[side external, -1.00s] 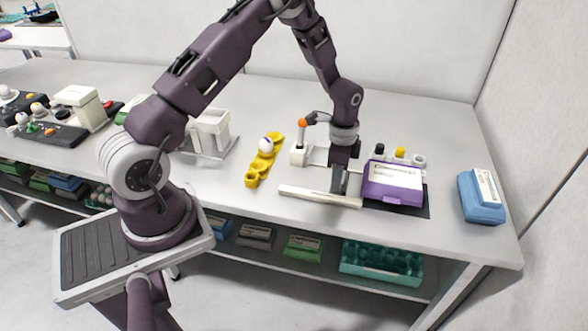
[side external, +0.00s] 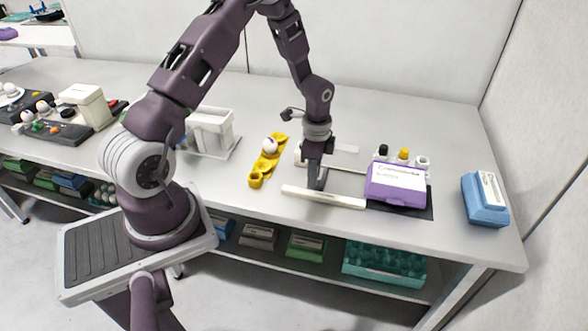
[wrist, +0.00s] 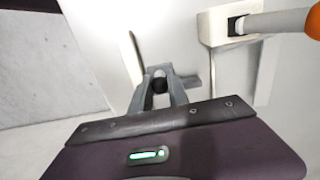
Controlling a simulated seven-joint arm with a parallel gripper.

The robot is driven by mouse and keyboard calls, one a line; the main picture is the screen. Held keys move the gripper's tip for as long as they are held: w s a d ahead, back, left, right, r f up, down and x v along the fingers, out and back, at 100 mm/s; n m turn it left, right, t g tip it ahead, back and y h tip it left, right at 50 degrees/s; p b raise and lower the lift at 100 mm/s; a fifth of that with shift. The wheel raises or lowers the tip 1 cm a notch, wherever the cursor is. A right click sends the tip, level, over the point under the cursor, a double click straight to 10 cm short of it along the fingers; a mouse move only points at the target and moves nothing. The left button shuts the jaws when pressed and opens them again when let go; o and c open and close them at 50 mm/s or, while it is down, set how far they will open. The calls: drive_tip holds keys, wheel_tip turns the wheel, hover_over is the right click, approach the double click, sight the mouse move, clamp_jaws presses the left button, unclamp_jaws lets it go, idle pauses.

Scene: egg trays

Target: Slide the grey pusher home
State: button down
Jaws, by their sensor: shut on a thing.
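My gripper (side external: 316,186) points down between the white front rail (side external: 340,201) and a thinner back rail, left of the purple egg box (side external: 397,195). The box is not in the wrist view.
A white-based lever with an orange knob (wrist: 314,22) stands close by, mostly hidden in the side view. A yellow holder (side external: 256,181) with a white ball is to the left. Small capped posts (side external: 404,155) stand behind the purple box; a blue box (side external: 485,199) is far right.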

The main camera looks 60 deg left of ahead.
drive_tip(key=shift+s+a, duration=1.8)
drive_tip(key=shift+a, duration=0.1)
drive_tip(key=c, duration=1.3)
unclamp_jaws()
wheel_tip(320, 180, up, 15)
drive_tip(key=shift+f, duration=0.2)
drive_tip(key=shift+r, duration=0.1)
drive_tip(key=shift+r, duration=1.65)
drive_tip(key=shift+f, duration=1.75)
